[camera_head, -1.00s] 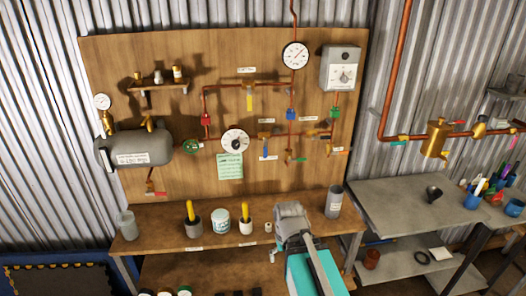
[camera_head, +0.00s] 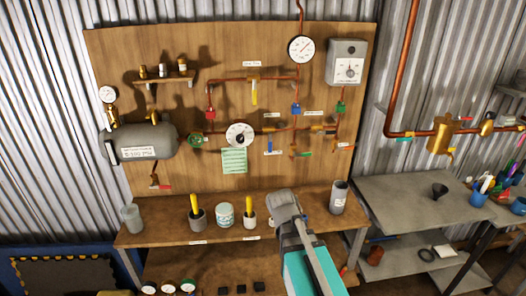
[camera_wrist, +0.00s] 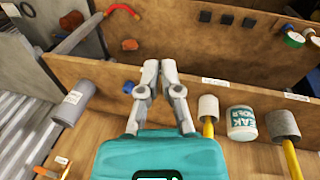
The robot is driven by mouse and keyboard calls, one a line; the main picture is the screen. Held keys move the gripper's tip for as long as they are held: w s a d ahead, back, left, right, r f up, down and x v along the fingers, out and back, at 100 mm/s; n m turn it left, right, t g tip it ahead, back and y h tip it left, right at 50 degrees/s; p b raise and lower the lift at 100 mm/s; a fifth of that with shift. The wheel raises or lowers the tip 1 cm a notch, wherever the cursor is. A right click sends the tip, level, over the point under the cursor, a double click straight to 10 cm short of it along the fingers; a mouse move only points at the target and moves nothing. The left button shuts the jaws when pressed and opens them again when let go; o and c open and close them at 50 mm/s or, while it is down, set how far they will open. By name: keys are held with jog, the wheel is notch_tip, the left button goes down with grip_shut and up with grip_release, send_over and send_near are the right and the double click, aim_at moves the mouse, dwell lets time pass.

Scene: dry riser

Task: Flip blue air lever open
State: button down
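The blue lever (camera_head: 269,147) hangs straight down from a brass valve (camera_head: 269,130) on the copper pipework, in the middle of the wooden board in the head view. A small white label sits beneath it. My gripper (camera_head: 284,194) is below the lever and nearer the camera, over the workbench, apart from the board. In the wrist view its two grey fingers (camera_wrist: 159,64) come together at the tips with nothing between them. The lever is not visible in the wrist view.
Cups with yellow-handled tools and a grey cylinder (camera_head: 339,197) stand on the bench (camera_head: 160,236).

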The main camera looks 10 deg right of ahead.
aim_at(270, 142)
jog(key=w+a+r+n+t+h+b, duration=0.1)
jog(key=w+r+n+t+h, duration=0.2)
jog(key=w, duration=0.6)
jog(key=w+a+r+t+h+b, duration=0.15)
jog(key=w+h, duration=0.25)
jog(key=w, duration=0.5)
jog(key=w+a+r+n+t+h+b, duration=0.1)
jog(key=w+a+r+n+t+h, duration=0.2)
jog(key=a, duration=0.9)
jog(key=w+r+n+t, duration=0.2)
jog(key=w+r+t, duration=0.2)
jog(key=w+r, duration=0.2)
jog(key=shift+w+a+r+h+b, duration=0.2)
jog(key=shift+w+h+b, duration=0.2)
jog(key=shift+w, duration=0.5)
jog(key=shift+d+f, duration=0.1)
jog(key=s+d+x, duration=0.1)
jog(key=s+x, duration=0.1)
jog(key=x, duration=1)
jog(key=shift+w+d, duration=0.25)
jog(key=shift+d, duration=0.45)
